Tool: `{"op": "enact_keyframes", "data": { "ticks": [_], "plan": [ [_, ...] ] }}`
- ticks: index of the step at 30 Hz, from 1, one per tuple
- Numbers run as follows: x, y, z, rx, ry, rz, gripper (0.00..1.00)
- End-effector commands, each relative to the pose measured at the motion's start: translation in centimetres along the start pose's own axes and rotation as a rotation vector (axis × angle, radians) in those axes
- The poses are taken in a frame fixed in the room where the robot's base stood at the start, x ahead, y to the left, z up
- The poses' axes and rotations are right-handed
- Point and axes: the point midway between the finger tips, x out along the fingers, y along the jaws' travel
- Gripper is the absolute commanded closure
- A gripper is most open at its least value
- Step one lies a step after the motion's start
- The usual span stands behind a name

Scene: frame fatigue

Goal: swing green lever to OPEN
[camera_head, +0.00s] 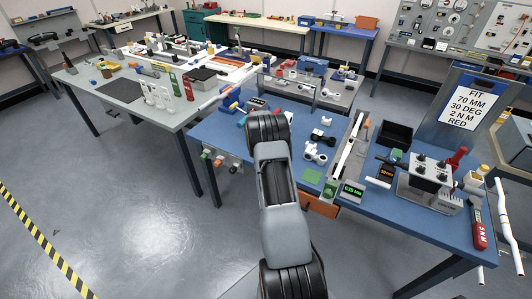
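No lever marked OPEN can be made out. Small green and orange handle-like parts (217,163) stick out at the left front edge of the blue table; they are too small to tell their position. A green upright piece (188,88) stands on the grey bench at left, beside white upright pieces. My arm rises from the bottom middle over the front edge of the blue table (365,195). Its far end covers part of the tabletop near the table's left side. My gripper does not show; whether it is hidden behind the arm I cannot tell.
An orange drawer (320,206) is under the front edge. The floor at left is clear.

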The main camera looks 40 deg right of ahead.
Motion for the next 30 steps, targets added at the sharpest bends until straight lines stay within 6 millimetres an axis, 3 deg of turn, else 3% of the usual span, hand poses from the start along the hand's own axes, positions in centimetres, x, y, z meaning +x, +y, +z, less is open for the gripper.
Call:
{"op": "enact_keyframes", "data": {
  "ticks": [12, 13, 21, 30],
  "plan": [
    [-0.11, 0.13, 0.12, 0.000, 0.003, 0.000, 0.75],
    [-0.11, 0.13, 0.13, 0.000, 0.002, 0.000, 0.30],
    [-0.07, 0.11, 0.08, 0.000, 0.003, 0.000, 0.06],
    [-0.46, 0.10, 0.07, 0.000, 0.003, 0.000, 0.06]
  ]
}}
